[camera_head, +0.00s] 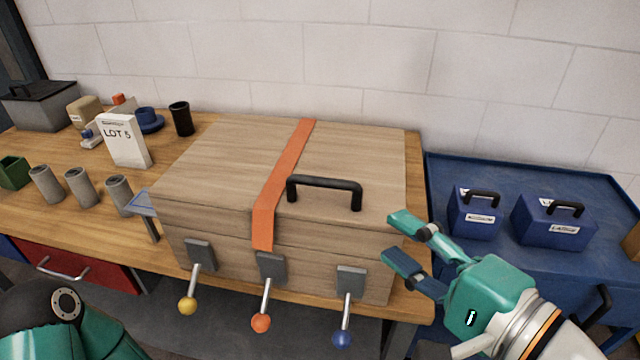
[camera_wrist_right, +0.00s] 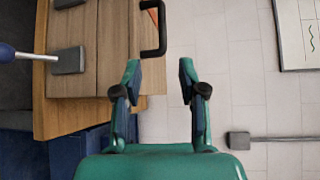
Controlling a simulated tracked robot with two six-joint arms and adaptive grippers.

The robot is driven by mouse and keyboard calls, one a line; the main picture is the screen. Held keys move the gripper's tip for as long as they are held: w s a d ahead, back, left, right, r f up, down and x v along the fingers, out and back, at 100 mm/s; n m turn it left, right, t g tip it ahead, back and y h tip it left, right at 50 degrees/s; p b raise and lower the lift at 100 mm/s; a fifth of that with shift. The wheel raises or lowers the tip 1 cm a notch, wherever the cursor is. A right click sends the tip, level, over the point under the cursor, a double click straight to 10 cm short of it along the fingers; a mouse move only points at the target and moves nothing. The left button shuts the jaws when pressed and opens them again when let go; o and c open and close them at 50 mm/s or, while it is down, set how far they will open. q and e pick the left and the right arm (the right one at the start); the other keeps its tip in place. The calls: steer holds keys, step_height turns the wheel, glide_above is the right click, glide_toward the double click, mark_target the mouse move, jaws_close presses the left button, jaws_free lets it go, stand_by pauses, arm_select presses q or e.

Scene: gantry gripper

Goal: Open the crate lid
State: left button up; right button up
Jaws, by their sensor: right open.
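A wooden crate (camera_head: 345,255) stands on the workbench with its lid (camera_head: 230,165) shut. A black handle (camera_head: 325,187) is on the lid's top, right of an orange strap (camera_head: 282,185) that runs over the lid and down the front. Three grey latches carry levers hanging down, with a yellow knob (camera_head: 187,306), an orange knob (camera_head: 261,322) and a blue knob (camera_head: 341,340). My right gripper (camera_head: 396,240) is open and empty, at the crate's front right corner. In the right wrist view the handle (camera_wrist_right: 158,30) lies beyond the fingers. My left gripper is out of view.
A blue cart (camera_head: 500,172) with two blue boxes (camera_head: 475,212) (camera_head: 552,225) stands right of the bench. Grey cups (camera_head: 82,187), a LOT 5 card (camera_head: 124,142) and a black cup (camera_head: 181,119) are left of the crate. A wall is close behind.

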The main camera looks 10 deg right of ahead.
steer(key=w, duration=0.1)
steer(key=b, duration=0.4)
glide_toward(326, 187)
steer(key=x, duration=0.4)
steer(key=b+x, duration=0.1)
steer(key=x, duration=0.6)
steer(key=shift+w, duration=0.15)
jaws_close()
